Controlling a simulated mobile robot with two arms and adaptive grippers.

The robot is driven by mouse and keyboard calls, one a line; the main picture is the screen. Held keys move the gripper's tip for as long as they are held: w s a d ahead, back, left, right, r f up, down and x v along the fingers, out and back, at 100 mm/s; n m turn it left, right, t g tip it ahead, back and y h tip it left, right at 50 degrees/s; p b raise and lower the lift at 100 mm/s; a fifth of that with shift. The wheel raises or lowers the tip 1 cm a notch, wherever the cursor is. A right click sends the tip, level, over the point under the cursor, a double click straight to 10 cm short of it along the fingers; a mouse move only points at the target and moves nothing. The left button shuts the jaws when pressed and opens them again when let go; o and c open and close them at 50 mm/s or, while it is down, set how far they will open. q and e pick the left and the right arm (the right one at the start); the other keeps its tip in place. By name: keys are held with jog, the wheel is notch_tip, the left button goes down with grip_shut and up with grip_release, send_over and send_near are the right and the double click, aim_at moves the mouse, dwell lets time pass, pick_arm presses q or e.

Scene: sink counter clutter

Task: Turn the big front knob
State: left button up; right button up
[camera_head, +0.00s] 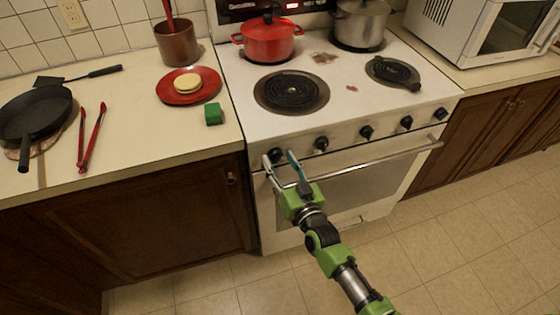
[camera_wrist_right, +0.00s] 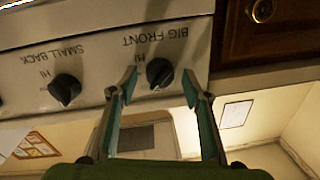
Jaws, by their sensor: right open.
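The big front knob (camera_head: 275,155) is the black leftmost knob on the white stove's front panel. In the right wrist view the knob (camera_wrist_right: 160,74) sits below an upside-down "BIG FRONT" label. My right gripper (camera_head: 281,161) is open in front of the knob, and in the right wrist view its fingertips (camera_wrist_right: 160,80) lie to either side of it. Gaps show between the knob and both fingers. I cannot tell how far the fingertips reach around it. My left gripper is not in view.
The small back knob (camera_wrist_right: 65,89) is beside it, with more knobs along the panel. The oven handle (camera_head: 385,156) runs below. The stove (camera_head: 340,95) carries a red pot (camera_head: 268,42) and a steel pot (camera_head: 360,25). A green block (camera_head: 213,114) lies on the left counter.

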jog(key=c, duration=1.1)
jog(key=shift+n, duration=0.3)
jog(key=n+p, duration=0.2)
jog(key=n, duration=0.1)
jog(key=shift+r, duration=0.15)
jog(key=n, duration=0.2)
jog(key=shift+a+n+p, duration=0.1)
jog(key=shift+n+p, duration=0.2)
jog(key=shift+p, duration=0.1)
jog(key=shift+n+h, duration=0.3)
jog(key=shift+n, duration=0.9)
